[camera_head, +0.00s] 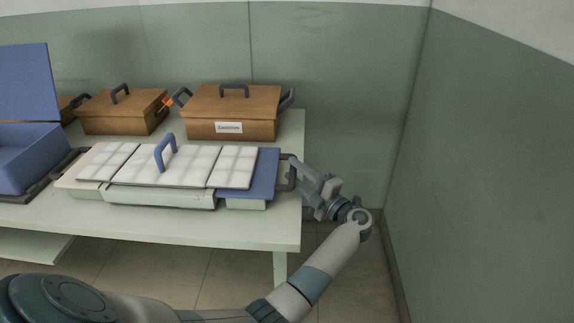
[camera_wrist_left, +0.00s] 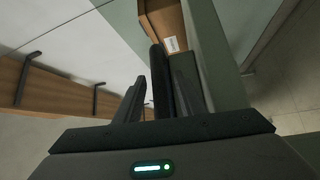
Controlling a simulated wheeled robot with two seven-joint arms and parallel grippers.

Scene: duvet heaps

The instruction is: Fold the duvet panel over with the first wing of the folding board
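The white quilted duvet panel (camera_head: 135,165) lies flat on the folding board (camera_head: 160,196), in sections. A blue arched handle (camera_head: 165,151) stands up over its middle. The board's blue wing (camera_head: 264,172) lies flat at the right, partly under the panel, with a dark handle (camera_head: 284,171) at its outer edge. My left gripper (camera_head: 302,173) is at this handle. In the left wrist view a dark bar (camera_wrist_left: 161,78), seemingly this handle, lies between the two fingers of my left gripper (camera_wrist_left: 157,88), with a gap beside it; the fingers look open. My right gripper is not in view.
A labelled wooden box (camera_head: 205,112) and another wooden box (camera_head: 110,112) stand behind the board. An open blue box (camera_head: 30,160) stands at the left. The pale table (camera_head: 265,232) ends just right of the board, with a green wall (camera_head: 490,170) further right.

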